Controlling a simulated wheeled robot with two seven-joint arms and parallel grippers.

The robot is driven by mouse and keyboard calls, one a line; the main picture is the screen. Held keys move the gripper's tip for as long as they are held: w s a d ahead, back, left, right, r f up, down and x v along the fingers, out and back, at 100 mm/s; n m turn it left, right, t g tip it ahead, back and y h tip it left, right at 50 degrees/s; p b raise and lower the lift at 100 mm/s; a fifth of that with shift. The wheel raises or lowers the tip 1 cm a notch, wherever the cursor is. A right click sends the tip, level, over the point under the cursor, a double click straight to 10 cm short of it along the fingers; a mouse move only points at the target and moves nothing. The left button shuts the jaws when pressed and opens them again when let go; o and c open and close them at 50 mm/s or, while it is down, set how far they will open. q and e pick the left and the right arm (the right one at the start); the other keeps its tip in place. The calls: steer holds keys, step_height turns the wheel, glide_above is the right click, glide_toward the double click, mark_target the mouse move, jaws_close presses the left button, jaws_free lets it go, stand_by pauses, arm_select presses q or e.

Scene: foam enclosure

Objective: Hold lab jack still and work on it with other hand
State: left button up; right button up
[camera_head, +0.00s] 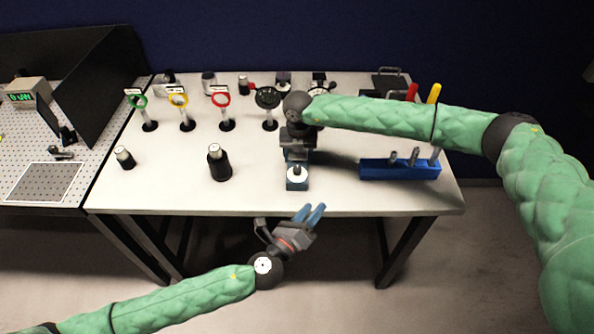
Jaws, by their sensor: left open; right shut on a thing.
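My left gripper (314,213) is open and empty. Its blue fingers point up and right at the table's front edge, apart from the jack and below it in the picture.
A black cylinder (219,165) and a smaller one (124,157) stand left of the jack. A blue rack (398,170) with posts stands to the right. The table front between cylinder and jack is clear.

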mark_target(296, 174)
arm_select(q)
steer(key=w+a+m+t+y, duration=0.2)
steer(key=w+a+m+y, duration=0.15)
steer(key=a+y, duration=0.3)
steer(key=shift+m, duration=0.45)
steer(key=x, duration=1.1)
steer(key=shift+w+d+f, duration=0.2)
steer(key=shift+w+f, duration=0.05)
steer(key=shift+f, duration=0.1)
steer(key=c, duration=0.9)
